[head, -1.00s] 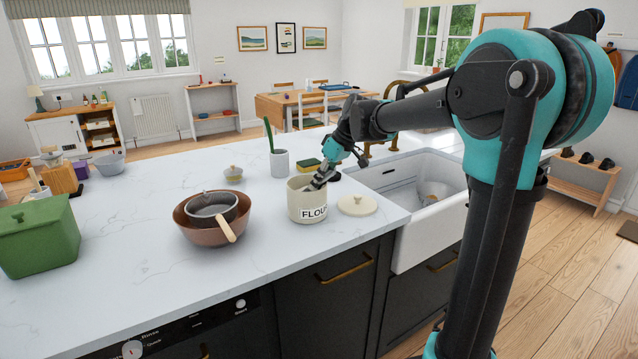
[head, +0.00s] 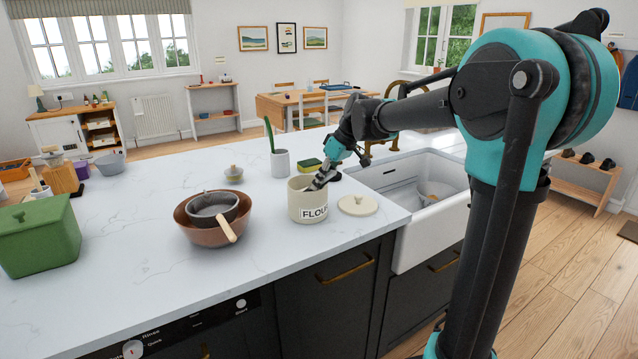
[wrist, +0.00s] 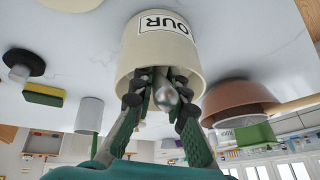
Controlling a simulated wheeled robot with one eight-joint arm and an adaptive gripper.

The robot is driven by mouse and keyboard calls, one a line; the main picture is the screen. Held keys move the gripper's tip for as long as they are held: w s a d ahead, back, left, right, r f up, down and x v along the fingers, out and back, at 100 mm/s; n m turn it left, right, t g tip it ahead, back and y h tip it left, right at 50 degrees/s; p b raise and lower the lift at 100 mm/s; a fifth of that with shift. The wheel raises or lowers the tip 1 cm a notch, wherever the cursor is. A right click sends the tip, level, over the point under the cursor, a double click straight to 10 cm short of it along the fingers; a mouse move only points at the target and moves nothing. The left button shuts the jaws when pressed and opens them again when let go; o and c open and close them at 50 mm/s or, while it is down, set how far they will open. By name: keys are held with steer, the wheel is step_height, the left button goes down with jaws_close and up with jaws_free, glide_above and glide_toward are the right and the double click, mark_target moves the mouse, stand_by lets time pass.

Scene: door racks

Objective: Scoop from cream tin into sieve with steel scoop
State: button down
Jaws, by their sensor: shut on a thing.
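The cream tin (head: 303,207), labelled FLOUR, stands upright on the white counter; it also shows in the wrist view (wrist: 185,52). My gripper (head: 318,184) reaches into its mouth from the upper right. In the wrist view my gripper (wrist: 163,88) is shut on the steel scoop (wrist: 166,97), whose rounded metal shows between the fingers. The scoop's far part and the tin's contents are hidden. The sieve (head: 214,206), grey with a wooden handle, rests in a copper bowl (head: 186,229) left of the tin. The bowl also shows in the wrist view (wrist: 235,98).
The tin's cream lid (head: 358,205) lies to its right, near the sink (head: 424,207). Behind are a white pot (head: 280,163) with a green stem, a sponge (head: 310,165) and a small lidded jar (head: 233,173). A green box (head: 38,238) stands far left. The counter between box and bowl is clear.

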steer(key=shift+s+d, duration=0.1)
steer(key=shift+d, duration=0.05)
steer(key=shift+w+a+f+t+y, duration=0.2)
steer(key=shift+a+t+y, duration=0.15)
steer(key=shift+y, duration=0.35)
steer(key=shift+s+d+r+t+y, duration=0.15)
steer(key=shift+d+r+t+y, duration=0.2)
steer(key=shift+y, duration=0.35)
steer(key=shift+s+d+r+t+y, duration=0.2)
steer(key=shift+s+d+t+y, duration=0.1)
steer(key=shift+d+y, duration=0.35)
steer(key=shift+s+d+t+y, duration=0.15)
steer(key=shift+t+y, duration=0.35)
steer(key=shift+y, duration=0.55)
steer(key=shift+s+d+r, duration=0.1)
steer(key=shift+d+r, duration=0.15)
steer(key=shift+r, duration=0.5)
steer(key=shift+s+d+r, duration=0.15)
steer(key=shift+d+r, duration=0.1)
steer(key=shift+r, duration=0.45)
steer(key=shift+s+d+r, duration=0.1)
steer(key=shift+d+r, duration=0.15)
steer(key=shift+r, duration=0.5)
steer(key=shift+d+r+y, duration=0.1)
steer(key=shift+r+y, duration=0.25)
steer(key=shift+y, duration=0.25)
